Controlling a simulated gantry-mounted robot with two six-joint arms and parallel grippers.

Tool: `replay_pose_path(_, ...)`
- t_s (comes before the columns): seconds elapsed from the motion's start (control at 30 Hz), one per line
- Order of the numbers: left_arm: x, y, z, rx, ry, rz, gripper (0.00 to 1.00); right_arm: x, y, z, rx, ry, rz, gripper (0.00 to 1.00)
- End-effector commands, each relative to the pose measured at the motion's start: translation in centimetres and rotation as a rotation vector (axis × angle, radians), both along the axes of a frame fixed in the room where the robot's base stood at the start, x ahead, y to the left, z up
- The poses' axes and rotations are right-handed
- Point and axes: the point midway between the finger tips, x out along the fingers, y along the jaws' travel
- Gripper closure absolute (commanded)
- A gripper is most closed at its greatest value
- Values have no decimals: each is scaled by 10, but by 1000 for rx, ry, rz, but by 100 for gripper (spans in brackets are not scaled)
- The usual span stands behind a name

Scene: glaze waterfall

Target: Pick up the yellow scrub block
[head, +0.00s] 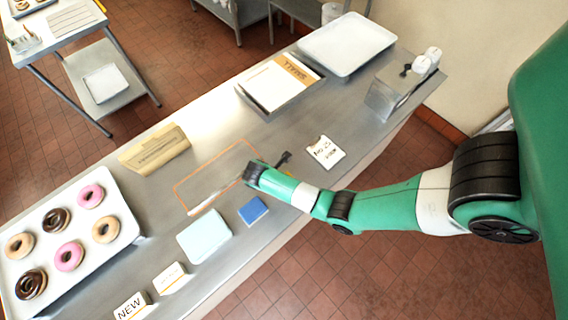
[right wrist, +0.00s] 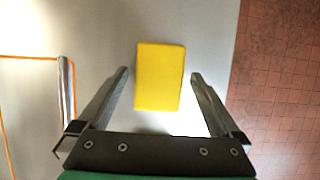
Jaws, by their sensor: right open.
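The yellow scrub block (right wrist: 160,76) lies flat on the steel counter in the right wrist view. My right gripper (right wrist: 160,75) is open above it, with one finger on each side and a gap between each finger and the block. The fingers do not appear to touch it. My left gripper is not in view.
An orange outline (head: 176,188) is marked left of my gripper. A donut tray (head: 124,242) is at the left. The counter edge drops to a tiled floor (right wrist: 285,90).

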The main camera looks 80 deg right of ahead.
Motion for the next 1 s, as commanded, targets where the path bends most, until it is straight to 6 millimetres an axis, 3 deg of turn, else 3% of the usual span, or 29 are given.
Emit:
replay_pose_path(0.1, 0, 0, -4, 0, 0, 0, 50, -3, -4, -14, 0, 0, -1, 0)
replay_pose_path(0.33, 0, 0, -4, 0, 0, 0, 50, -3, -5, -14, 0, -2, -1, 0)
replay_pose_path(0.77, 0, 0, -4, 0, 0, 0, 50, -3, -5, -14, 0, -1, 0, 76)
replay_pose_path(1.0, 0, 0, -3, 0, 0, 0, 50, -3, -5, -13, 0, -2, 0, 77)
